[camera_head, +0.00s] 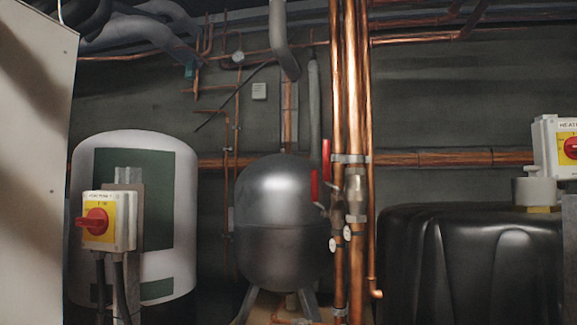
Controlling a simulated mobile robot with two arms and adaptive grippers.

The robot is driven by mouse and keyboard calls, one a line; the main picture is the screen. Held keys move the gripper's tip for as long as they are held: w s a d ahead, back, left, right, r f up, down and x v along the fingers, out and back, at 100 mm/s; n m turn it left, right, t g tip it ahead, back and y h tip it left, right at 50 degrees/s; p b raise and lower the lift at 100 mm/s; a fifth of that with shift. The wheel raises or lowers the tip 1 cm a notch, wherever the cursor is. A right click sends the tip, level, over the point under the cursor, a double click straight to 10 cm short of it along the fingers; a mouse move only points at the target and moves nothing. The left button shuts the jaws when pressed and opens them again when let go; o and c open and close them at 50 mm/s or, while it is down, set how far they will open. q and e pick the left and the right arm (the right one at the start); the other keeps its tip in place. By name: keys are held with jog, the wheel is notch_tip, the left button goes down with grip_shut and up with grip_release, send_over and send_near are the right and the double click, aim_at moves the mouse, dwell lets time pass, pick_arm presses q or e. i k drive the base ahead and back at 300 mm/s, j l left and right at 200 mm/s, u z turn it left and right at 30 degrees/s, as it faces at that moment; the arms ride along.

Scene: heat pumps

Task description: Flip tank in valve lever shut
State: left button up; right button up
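Two red valve levers show at the copper pipes in the middle. The upper red lever (326,157) stands roughly upright, just left of the thick vertical pipes. The lower red lever (314,187) hangs a little lower and to the left, also roughly upright. I cannot tell which of them is the tank in valve lever. A brass valve body (355,190) sits on the pipes to their right. A dark grey metal tank (275,215) stands on legs behind and left of the levers. Neither of my grippers is in view.
A white tank (174,215) stands at left behind a red rotary switch (94,222) on a post. A black tank (470,265) fills the lower right, with another switch box (547,145) above it. Vertical copper pipes (350,80) run beside the levers. A pale panel (35,160) borders the left edge.

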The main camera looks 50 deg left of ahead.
aim_at(326, 143)
jog(key=u, duration=1.35)
